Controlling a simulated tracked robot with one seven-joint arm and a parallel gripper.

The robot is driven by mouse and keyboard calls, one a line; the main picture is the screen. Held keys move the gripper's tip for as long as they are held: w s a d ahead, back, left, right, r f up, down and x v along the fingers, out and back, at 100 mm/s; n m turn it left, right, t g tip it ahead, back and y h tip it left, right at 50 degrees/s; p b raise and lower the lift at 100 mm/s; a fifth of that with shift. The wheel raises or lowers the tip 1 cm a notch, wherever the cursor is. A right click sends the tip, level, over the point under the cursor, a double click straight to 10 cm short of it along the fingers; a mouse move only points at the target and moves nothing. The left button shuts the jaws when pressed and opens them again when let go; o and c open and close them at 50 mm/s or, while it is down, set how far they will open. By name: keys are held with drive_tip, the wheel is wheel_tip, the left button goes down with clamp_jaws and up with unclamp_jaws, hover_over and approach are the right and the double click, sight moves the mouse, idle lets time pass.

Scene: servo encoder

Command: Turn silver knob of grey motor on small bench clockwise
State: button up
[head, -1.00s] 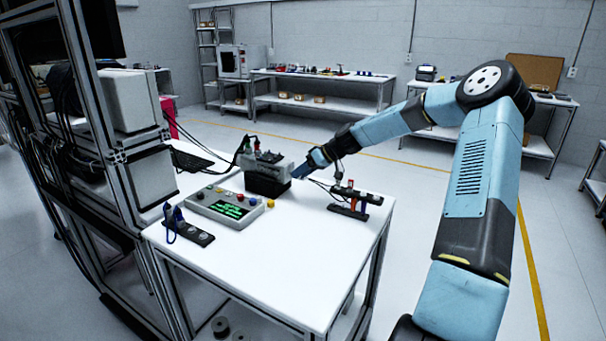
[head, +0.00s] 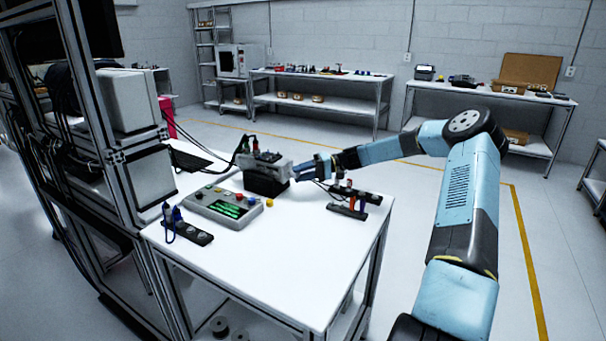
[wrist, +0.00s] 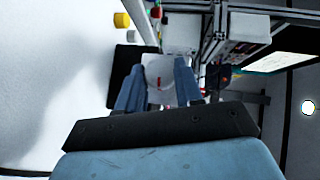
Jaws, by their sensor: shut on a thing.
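The grey motor (head: 277,166) sits on a black base on the small white bench (head: 290,270). My gripper (head: 299,170) reaches in from the right, nearly level, with its blue fingers at the motor's right end. In the wrist view my gripper (wrist: 158,82) has one finger on each side, with the pale grey motor end (wrist: 158,65) showing between them. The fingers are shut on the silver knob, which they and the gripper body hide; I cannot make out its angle.
A control box (head: 225,206) with a green screen and coloured buttons stands in front of the motor. A connector strip (head: 187,232) lies at the front left. A dark rack with coloured parts (head: 348,207) stands right of the motor, below my arm. The bench front is clear.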

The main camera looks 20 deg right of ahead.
drive_tip(key=shift+d+f+m+y, duration=0.1)
drive_tip(key=shift+f+m+y, duration=0.1)
drive_tip(key=shift+m+y, duration=0.15)
idle(0.4)
drive_tip(key=o, duration=1)
drive_tip(key=shift+o, duration=0.2)
drive_tip(key=shift+r, duration=0.15)
drive_tip(key=s+r, duration=1.2)
drive_tip(key=s, duration=0.1)
drive_tip(key=shift+s+r, duration=0.35)
drive_tip(key=shift+s, duration=0.05)
drive_tip(key=shift+a+f, duration=0.1)
drive_tip(key=shift+a, duration=0.1)
